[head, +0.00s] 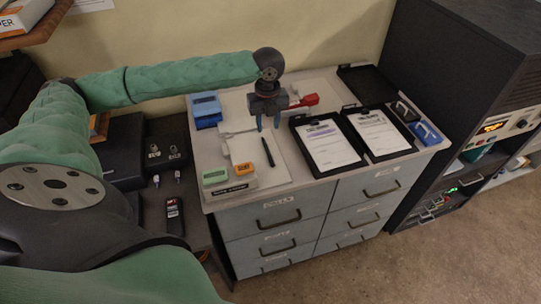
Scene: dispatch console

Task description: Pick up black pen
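A black pen (268,152) lies on a white pad of paper (246,150) on top of the grey drawer cabinet. How high the fingertips are over the pen is hard to tell. My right gripper is not in view.
Two black clipboards with white sheets (330,147) lie right of the pad. A red stapler-like object (304,101) is behind the gripper. Blue boxes (205,109) stand at the back left. Small green (214,176) and orange (244,169) blocks sit at the front left edge.

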